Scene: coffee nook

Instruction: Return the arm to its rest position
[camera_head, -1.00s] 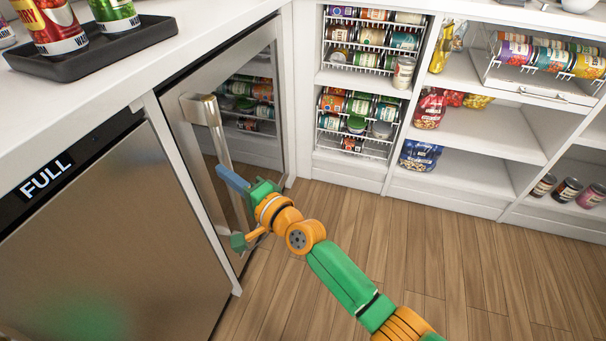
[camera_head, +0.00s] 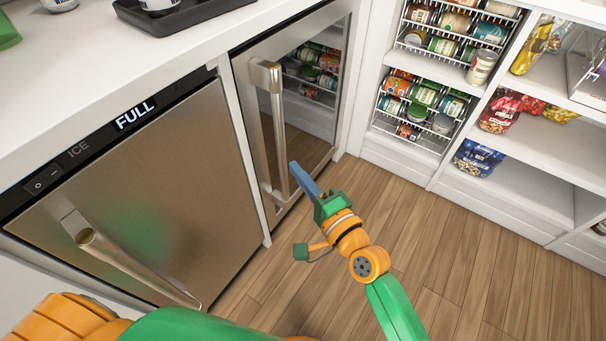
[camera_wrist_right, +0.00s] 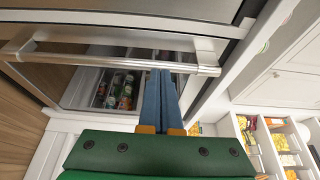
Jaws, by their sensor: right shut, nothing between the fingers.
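My right gripper (camera_head: 294,167) is in front of the glass-door fridge, with its blue fingers together and nothing between them. In the head view its fingertips appear just right of the fridge's vertical metal handle (camera_head: 272,125). In the right wrist view the shut fingers (camera_wrist_right: 162,75) end close to the handle (camera_wrist_right: 110,63); I cannot tell whether they touch it. The fridge door (camera_head: 318,95) looks closed. My right arm comes up from the lower right. Orange and green links of my own show at the lower left, but my left gripper is not in view.
An ice maker (camera_head: 150,190) with a handle (camera_head: 125,262) and a "FULL" display stands left of the fridge. A black tray (camera_head: 190,25) sits on the white counter (camera_head: 60,95). Shelves with can racks (camera_head: 425,110) and snack bags (camera_head: 500,112) stand right. Wooden floor (camera_head: 470,250) is clear.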

